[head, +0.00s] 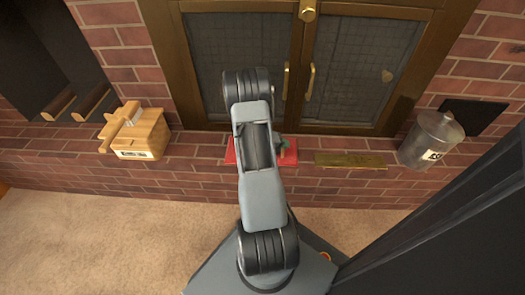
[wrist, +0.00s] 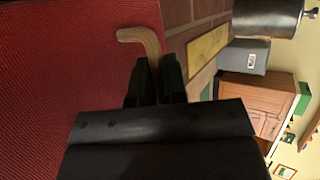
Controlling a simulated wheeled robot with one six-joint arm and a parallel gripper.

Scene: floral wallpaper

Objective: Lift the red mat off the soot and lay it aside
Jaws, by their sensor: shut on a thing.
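The red mat (head: 291,151) lies on the brick ledge in front of the fireplace doors, and my arm covers its middle in the head view. In the wrist view the mat (wrist: 70,75) fills the left side, close up, with a woven surface. My gripper (wrist: 156,75) is shut on a curved wooden handle (wrist: 143,40) at the mat's right edge in that view. How the handle joins the mat is not clear. I cannot tell whether the mat is raised off the ledge. No soot shows; anything under the mat is hidden.
A brass plate (head: 350,160) lies right of the mat, with a metal canister (head: 431,140) farther right. A wooden box (head: 140,134) stands to the left. The fireplace doors (head: 362,60) rise behind. The ledge between box and mat is clear.

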